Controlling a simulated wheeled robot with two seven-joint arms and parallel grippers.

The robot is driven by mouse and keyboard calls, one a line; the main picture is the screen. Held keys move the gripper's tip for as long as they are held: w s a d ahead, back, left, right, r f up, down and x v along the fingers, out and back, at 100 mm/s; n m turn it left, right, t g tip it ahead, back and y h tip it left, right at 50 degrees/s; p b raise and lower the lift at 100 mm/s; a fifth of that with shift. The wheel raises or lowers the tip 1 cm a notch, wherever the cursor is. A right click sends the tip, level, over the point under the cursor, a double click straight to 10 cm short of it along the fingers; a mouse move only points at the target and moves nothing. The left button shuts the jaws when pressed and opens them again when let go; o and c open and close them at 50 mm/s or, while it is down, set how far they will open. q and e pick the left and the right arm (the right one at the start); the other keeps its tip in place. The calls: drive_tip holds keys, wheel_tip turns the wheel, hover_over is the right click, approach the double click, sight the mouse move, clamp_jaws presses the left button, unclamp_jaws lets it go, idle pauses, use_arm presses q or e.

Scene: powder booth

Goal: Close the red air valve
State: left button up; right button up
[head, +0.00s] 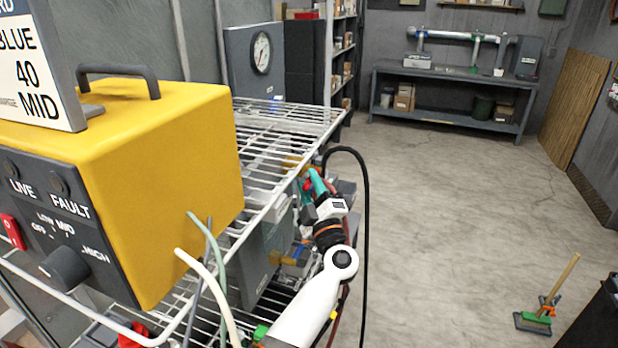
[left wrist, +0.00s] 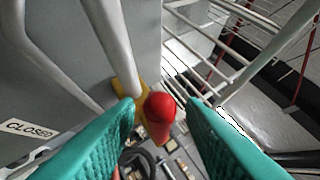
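The red valve handle (left wrist: 159,112) shows in the left wrist view as a rounded red end beside a yellow part (left wrist: 129,88) and a grey pipe. My left gripper (left wrist: 162,102) has teal fingers spread apart, with the red handle in view between their tips and a gap on each side. I cannot tell how deep the handle sits between them. A white "CLOSED" label (left wrist: 28,127) is on the grey panel at left. In the head view my left gripper (head: 317,182) is beside the wire rack, where the handle is mostly hidden. My right gripper is not in view.
A white wire rack (head: 262,135) carries a yellow control box (head: 170,125) at left. A grey box with a round gauge (head: 260,52) stands behind. A black hose (head: 365,220) loops beside my arm.

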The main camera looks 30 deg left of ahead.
use_arm(q)
drive_tip(key=shift+w+a+r, duration=0.15)
drive_tip(key=shift+w+a, duration=0.1)
drive_tip(key=shift+a, duration=0.1)
drive_tip(key=shift+c, duration=0.3)
clamp_jaws()
